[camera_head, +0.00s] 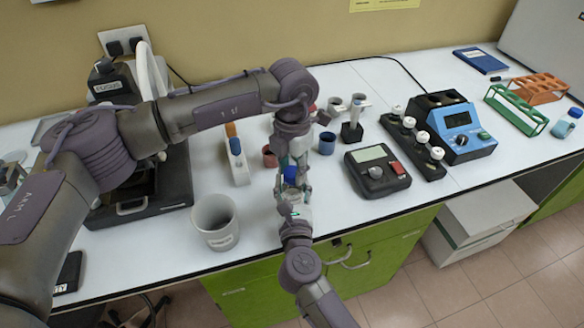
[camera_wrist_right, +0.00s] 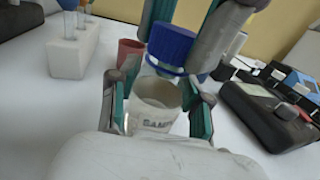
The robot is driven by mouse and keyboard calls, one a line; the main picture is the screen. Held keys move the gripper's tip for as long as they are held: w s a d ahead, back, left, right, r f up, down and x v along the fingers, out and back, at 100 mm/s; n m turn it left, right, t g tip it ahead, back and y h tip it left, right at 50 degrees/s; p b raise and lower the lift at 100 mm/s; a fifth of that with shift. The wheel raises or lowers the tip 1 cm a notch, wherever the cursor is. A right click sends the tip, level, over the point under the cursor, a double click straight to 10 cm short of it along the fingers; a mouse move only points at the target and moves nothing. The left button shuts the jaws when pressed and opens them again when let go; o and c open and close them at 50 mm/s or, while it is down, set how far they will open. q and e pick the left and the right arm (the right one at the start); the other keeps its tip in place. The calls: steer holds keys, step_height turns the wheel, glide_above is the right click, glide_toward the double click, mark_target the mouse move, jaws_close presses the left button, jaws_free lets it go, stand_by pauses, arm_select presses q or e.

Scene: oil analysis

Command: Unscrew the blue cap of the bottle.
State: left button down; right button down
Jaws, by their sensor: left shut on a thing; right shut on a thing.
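The bottle (camera_wrist_right: 155,108) is a pale, see-through container with a printed label, standing upright in the right wrist view. My right gripper (camera_head: 294,208) comes from the front and is shut around its body, with a teal finger pad on each side. The blue cap (camera_wrist_right: 171,46) is directly above the bottle's mouth, slightly tilted in that view; I cannot tell whether its thread still engages. My left gripper (camera_head: 292,162) reaches down from above and is shut on the cap (camera_head: 290,172). Fingers partly hide both bottle and cap in the head view.
A white beaker (camera_head: 214,220) stands left near the front edge. A white rack with tubes (camera_head: 238,162), a red cup (camera_head: 270,157) and a blue cup (camera_head: 327,143) are behind. A black device with a screen (camera_head: 377,170) is at right. Clear table lies between beaker and bottle.

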arm_select(q)
steer(key=n, duration=1)
steer(key=shift+n, duration=0.3)
steer(key=n, duration=1)
steer(key=shift+r+n, duration=0.1)
steer(key=shift+n, duration=0.2)
steer(key=shift+r, duration=0.15)
steer(key=shift+r, duration=0.95)
steer(key=shift+r, duration=0.1)
